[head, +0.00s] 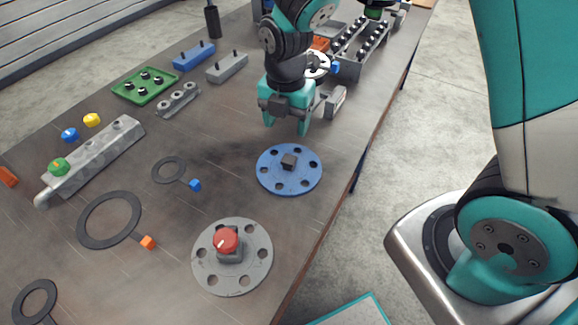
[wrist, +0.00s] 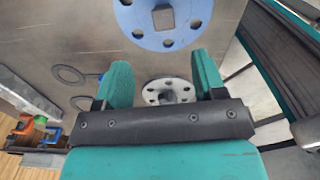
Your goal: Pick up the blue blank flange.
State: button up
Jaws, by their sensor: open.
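The blue blank flange (head: 273,178) lies flat on the table near its right edge in the head view. It is a blue disc with several bolt holes and a dark square knob (head: 289,161) in the middle. It also shows at the top of the wrist view (wrist: 160,38), partly cut off by the frame edge. My gripper (head: 287,125) is open and empty, fingers pointing down. It is above the table and behind the flange in the head view, apart from it. In the wrist view the two teal fingers (wrist: 162,80) stand wide apart.
A grey flange (head: 208,273) with a red knob (head: 226,241) lies in front of the blue one. Dark gasket rings with a blue tab (head: 195,185) and an orange tab (head: 148,242) lie to the left. A grey valve bar (head: 95,160) and green tray (head: 123,91) stand farther left.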

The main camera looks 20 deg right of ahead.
aim_at(289, 158)
notch_tip(289, 158, down, 7)
jog(key=shift+r+p, duration=0.15)
jog(key=shift+p, duration=0.15)
jog(key=f, duration=0.1)
jog(key=f+p, duration=0.1)
jog(key=f, duration=0.2)
jog(key=shift+s+d, duration=0.15)
jog(key=shift+s, duration=0.15)
jog(key=shift+f, duration=0.65)
jog(key=shift+w, duration=0.1)
grip_shut()
